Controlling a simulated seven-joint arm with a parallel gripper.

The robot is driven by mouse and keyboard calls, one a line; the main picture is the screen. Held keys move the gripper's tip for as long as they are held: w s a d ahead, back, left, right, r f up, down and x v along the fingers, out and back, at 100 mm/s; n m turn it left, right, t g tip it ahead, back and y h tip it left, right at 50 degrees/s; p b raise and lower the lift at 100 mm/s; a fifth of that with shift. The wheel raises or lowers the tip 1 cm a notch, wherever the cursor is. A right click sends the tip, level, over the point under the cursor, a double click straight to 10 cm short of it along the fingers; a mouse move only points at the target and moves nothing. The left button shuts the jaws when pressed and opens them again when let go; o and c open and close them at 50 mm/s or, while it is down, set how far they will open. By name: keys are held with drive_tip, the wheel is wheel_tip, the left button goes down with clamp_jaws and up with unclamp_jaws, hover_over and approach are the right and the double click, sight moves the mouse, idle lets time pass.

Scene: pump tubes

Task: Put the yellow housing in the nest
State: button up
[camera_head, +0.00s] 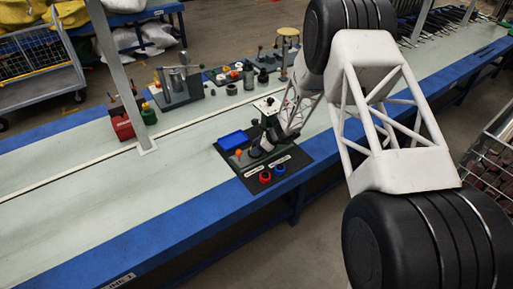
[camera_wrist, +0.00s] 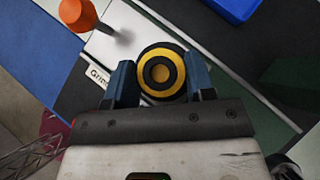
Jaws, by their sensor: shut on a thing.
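The yellow housing (camera_wrist: 161,73), a round part with a yellow ring and dark rim and centre, sits between the two blue fingers of my gripper (camera_wrist: 160,82) in the wrist view. The gripper is shut on it. In the head view, my gripper (camera_head: 262,146) is low over the black board (camera_head: 240,170), and the housing cannot be made out there. I cannot clearly pick out the nest; the housing and fingers cover part of a pale labelled strip (camera_wrist: 108,50) beneath them.
An orange-topped peg (camera_wrist: 78,14) stands close to the left of the housing. A blue tray (camera_head: 233,140) lies on the board's far side. The bench (camera_head: 110,210) is clear to the left.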

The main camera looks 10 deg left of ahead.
drive_tip(key=shift+f, duration=0.15)
drive_tip(key=o, duration=0.9)
drive_tip(key=shift+o, duration=0.2)
drive_tip(key=v, duration=1.2)
drive_tip(key=shift+r, duration=0.2)
